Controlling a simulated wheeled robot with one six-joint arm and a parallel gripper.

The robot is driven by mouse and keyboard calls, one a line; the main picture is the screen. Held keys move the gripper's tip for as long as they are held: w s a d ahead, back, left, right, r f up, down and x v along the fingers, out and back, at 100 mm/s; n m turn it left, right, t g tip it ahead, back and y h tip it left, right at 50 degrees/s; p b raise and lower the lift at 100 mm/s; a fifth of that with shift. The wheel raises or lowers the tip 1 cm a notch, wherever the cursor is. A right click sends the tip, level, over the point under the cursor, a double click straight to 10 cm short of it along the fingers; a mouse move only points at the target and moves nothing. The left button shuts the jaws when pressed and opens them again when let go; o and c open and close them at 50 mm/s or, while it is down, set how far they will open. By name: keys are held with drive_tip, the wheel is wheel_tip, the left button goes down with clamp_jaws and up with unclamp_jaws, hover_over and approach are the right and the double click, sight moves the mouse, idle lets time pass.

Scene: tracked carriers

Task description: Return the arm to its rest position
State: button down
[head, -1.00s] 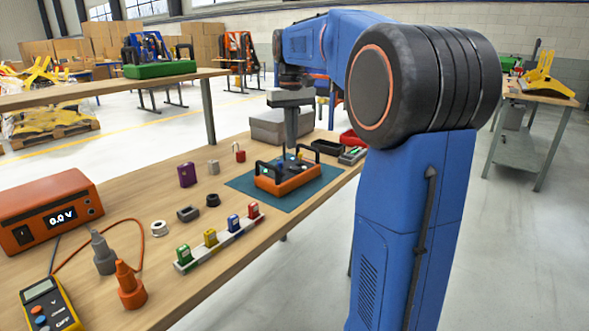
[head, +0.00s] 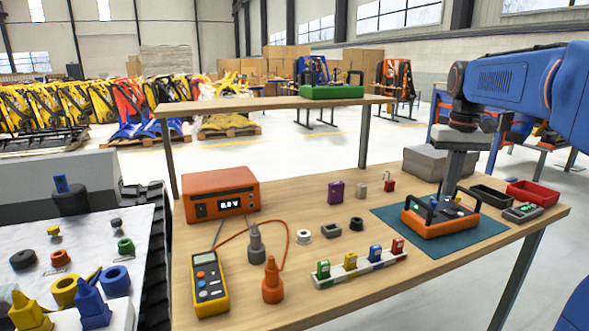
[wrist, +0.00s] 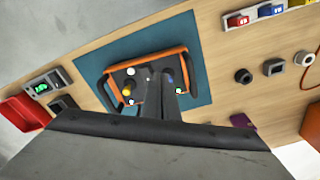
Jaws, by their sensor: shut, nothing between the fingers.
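My blue arm (head: 510,80) reaches in from the right in the head view, bent over the workbench. My gripper (head: 450,192) points down with its fingers together and empty. Its tips are over an orange control box (head: 437,226) with black handles, which lies on a teal mat (head: 487,238). In the wrist view my gripper (wrist: 161,73) shows in front of the control box (wrist: 190,65); its dark body hides the lower picture. I cannot tell whether the tips touch the box.
On the bench (head: 345,275) are a power supply (head: 221,197), a multimeter (head: 208,283), a row of coloured padlock-like pieces (head: 350,262), a grey case (head: 440,163) and a red bin (head: 533,194). A raised shelf (head: 270,103) holds a green box (head: 332,92).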

drive_tip(key=s+a+f+t, duration=0.1)
drive_tip(key=s+a+f, duration=0.3)
drive_tip(key=s, duration=0.5)
drive_tip(key=s+a+f+n+t, duration=0.1)
drive_tip(key=s+a+f, duration=0.3)
drive_tip(key=s+f, duration=0.4)
drive_tip(key=s+a+f+t, duration=0.2)
drive_tip(key=s+a+f, duration=0.3)
drive_tip(key=s+f, duration=0.2)
drive_tip(key=s, duration=0.2)
drive_tip(key=shift+s+n, duration=0.4)
drive_tip(key=shift+a+r, duration=0.1)
